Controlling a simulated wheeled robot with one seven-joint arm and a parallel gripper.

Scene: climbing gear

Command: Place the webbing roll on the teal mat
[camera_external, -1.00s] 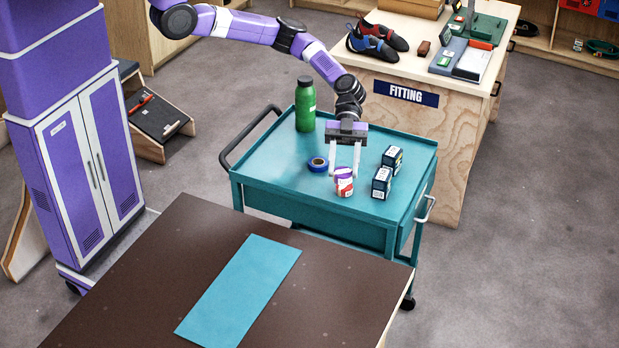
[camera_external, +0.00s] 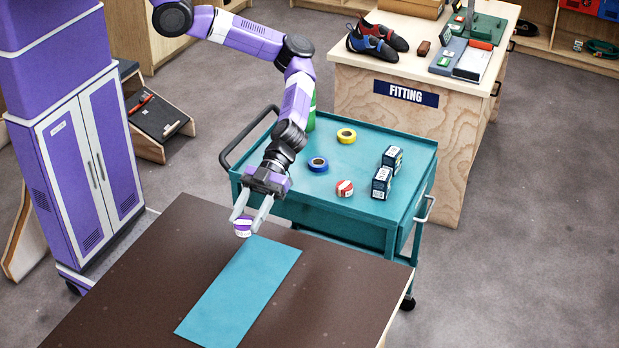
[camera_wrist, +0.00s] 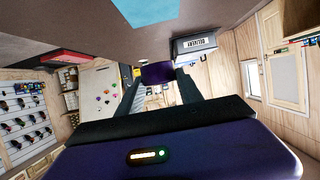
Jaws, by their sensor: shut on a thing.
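My gripper (camera_external: 248,221) is shut on a small purple and white roll (camera_external: 243,228), which I take to be the webbing roll. It holds the roll above the far end of the brown table, just beyond and left of the far edge of the teal mat (camera_external: 238,292). The mat lies flat and bare. In the wrist view the purple roll (camera_wrist: 158,73) sits between the two fingers, and part of the mat (camera_wrist: 146,10) shows at the top.
The teal cart (camera_external: 290,186) behind the table carries a blue tape ring (camera_external: 318,164), a yellow tape ring (camera_external: 346,135), a red and white roll (camera_external: 344,188), dark boxes (camera_external: 382,182) and a partly hidden green bottle (camera_external: 311,118). The brown table (camera_external: 325,290) is clear around the mat.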

